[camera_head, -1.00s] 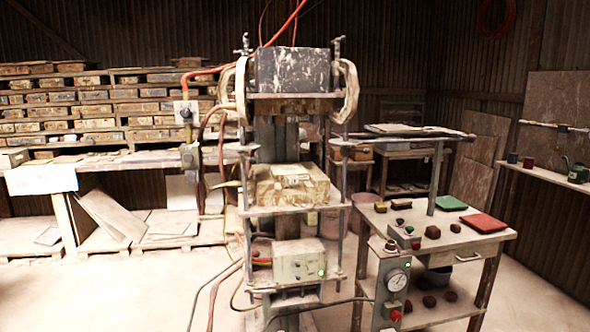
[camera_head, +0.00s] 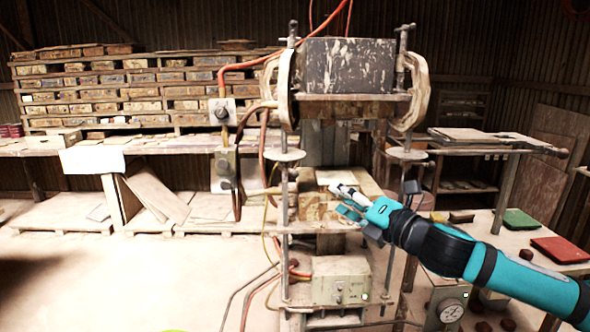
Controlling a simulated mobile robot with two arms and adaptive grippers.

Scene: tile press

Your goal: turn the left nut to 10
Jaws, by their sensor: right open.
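The tile press stands in the middle, with a dark, paint-flecked upper block (camera_head: 348,65). An upright threaded fitting with a small nut (camera_head: 292,36) rises at the block's left top corner, and a similar one (camera_head: 404,48) is at the right. Lower down, a round disc (camera_head: 284,156) sits on the left rod. I cannot tell which of these is the left nut, and no number is readable. My right gripper (camera_head: 347,202) is open in front of the yellowish mold block (camera_head: 318,206), below and right of the left-side parts. My left gripper is not in view.
A grey control box (camera_head: 340,281) sits low on the press. Hoses and cables hang at its left. Stacked tile shelves fill the back left; the left floor is clear.

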